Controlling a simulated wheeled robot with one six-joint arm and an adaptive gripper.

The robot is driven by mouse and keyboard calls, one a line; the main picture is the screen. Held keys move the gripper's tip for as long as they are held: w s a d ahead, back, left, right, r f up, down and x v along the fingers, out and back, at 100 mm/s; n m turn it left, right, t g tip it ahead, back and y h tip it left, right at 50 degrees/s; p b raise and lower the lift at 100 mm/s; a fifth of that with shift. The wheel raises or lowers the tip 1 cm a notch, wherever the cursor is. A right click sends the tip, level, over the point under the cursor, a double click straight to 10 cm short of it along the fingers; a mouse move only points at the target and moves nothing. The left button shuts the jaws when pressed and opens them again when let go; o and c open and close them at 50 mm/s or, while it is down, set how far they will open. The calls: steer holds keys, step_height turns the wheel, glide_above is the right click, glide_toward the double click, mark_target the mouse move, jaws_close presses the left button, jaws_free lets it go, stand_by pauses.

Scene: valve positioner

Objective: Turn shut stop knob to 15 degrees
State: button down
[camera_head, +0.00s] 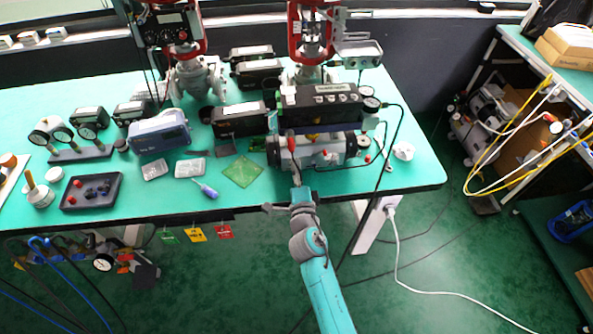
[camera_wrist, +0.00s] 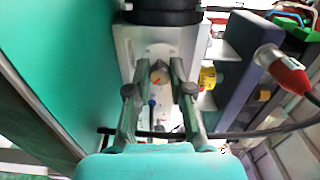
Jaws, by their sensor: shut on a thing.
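A small round knob (camera_wrist: 159,77) with an orange mark sits between my fingertips on a pale metal block (camera_wrist: 195,40) in the wrist view. I take it to be the shut stop knob; no degree scale can be read. My gripper (camera_wrist: 160,66) is shut on it, one finger on each side. In the head view my gripper (camera_head: 296,184) reaches the front of the silver actuator (camera_head: 318,150) at the table's near edge. The knob is too small to make out there, and my arm partly covers that spot.
In the wrist view a yellow knob (camera_wrist: 208,77) and a red plug (camera_wrist: 283,68) are close on the right, and a black cable (camera_wrist: 240,133) crosses behind the fingers. In the head view a green board (camera_head: 242,171) and a blue-handled screwdriver (camera_head: 207,189) lie to the left.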

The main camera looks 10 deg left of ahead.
steer(key=shift+f+m, duration=0.1)
steer(key=shift+m, duration=0.3)
steer(key=c, duration=1)
jaws_free()
steer(key=shift+s, duration=0.15)
steer(key=v, duration=1.1)
steer(key=shift+s+d, duration=0.15)
steer(key=shift+s, duration=0.2)
